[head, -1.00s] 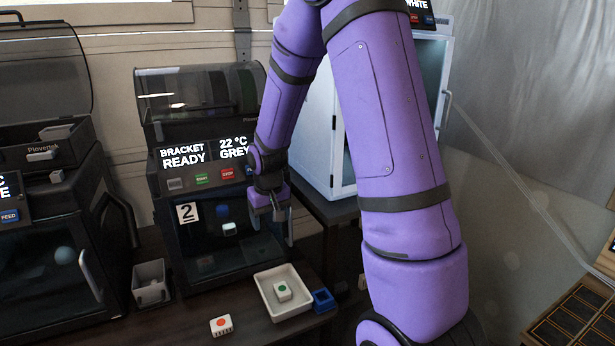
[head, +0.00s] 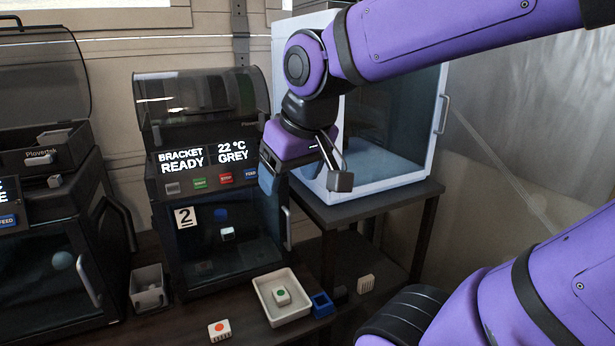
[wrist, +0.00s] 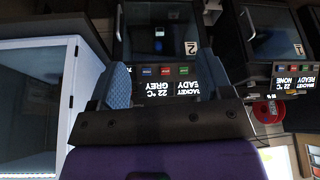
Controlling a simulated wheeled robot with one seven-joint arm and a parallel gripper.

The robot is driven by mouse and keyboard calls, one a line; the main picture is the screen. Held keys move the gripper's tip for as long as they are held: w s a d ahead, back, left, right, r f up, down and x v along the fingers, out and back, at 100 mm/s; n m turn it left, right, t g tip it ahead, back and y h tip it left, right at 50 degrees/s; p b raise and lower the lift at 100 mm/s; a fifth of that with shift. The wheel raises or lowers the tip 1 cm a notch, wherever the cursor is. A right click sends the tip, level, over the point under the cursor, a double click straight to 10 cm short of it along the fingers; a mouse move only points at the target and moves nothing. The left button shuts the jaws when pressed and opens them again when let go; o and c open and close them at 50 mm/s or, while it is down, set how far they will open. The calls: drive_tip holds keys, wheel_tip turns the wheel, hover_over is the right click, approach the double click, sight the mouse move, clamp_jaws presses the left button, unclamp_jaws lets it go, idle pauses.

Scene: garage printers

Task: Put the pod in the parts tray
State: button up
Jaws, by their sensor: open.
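A shallow white tray (head: 262,296) lies on the table in front of printer 2; I take it as the parts tray. A small white block with a green dot (head: 281,297) sits in it. A similar white block with a red-orange dot (head: 219,331) lies on the table left of the tray. I cannot tell which item is the pod. My gripper (head: 304,180) is open and empty, raised right of printer 2's front and in front of the white cabinet. Its blue-padded fingers show in the wrist view (wrist: 170,80), with nothing between them.
Printer 2 (head: 208,192) reads "BRACKET READY"; a pale item (head: 227,234) shows behind its closed door. A grey bin (head: 147,296) stands left, a small blue box (head: 322,305) right of the tray.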

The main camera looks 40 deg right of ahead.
drive_tip(key=shift+t, duration=0.3)
drive_tip(key=s, duration=0.3)
drive_tip(key=s+a+r, duration=0.1)
drive_tip(key=s, duration=0.1)
